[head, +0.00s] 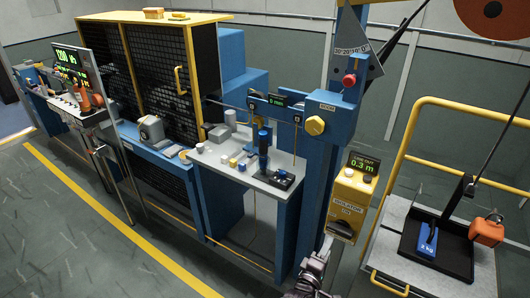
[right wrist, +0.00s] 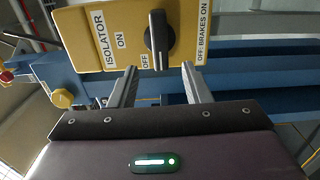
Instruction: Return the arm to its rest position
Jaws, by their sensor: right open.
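My right gripper (head: 324,250) is at the bottom of the head view, just below the yellow isolator box (head: 347,205). In the right wrist view the open fingers (right wrist: 158,72) point at the box's face. The black isolator knob (right wrist: 158,38) lines up with the gap between the fingertips. The fingers are apart and hold nothing; I cannot tell whether the tips reach past the knob's end. The knob's bar lies along the wrist picture's vertical, beside the OFF label. My left gripper is in neither view.
A blue post (head: 328,150) with a yellow hex knob (head: 315,125) stands left of the box. A grey-topped bench (head: 225,160) is further left. At right, a yellow rail (head: 400,150) borders a platform with a blue weight (head: 428,241) and an orange block (head: 487,231).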

